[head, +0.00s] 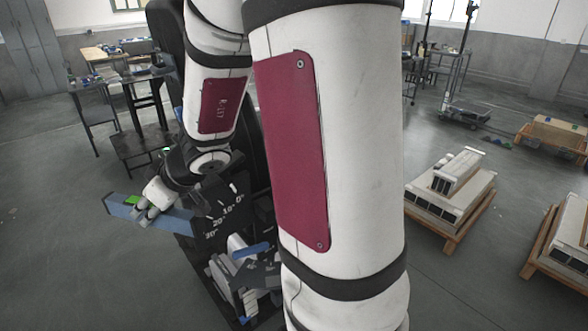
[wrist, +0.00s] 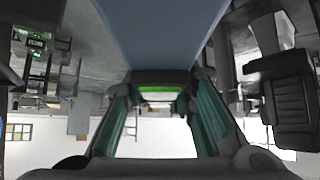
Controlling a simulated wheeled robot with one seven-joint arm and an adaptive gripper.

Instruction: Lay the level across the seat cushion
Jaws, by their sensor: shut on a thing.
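The level is a long blue bar (head: 120,207) with a green vial (wrist: 160,95). My gripper (head: 150,207) is shut around its middle and holds it crosswise at the left in the head view. In the wrist view the blue bar (wrist: 160,35) runs from the top edge to between my fingers (wrist: 160,125). A black seat back (head: 167,30) rises behind my arm. A dark panel with angle marks (head: 218,205) is just right of the level. My arm hides much of the seat, and I cannot make out the cushion or its gap from the level.
Grey and blue machinery (head: 240,270) stands below the marked panel. Pallets with pale blocks (head: 440,205) are on the floor at right. A table (head: 115,80) and dark step stool (head: 140,145) stand at back left. Floor at the front left is clear.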

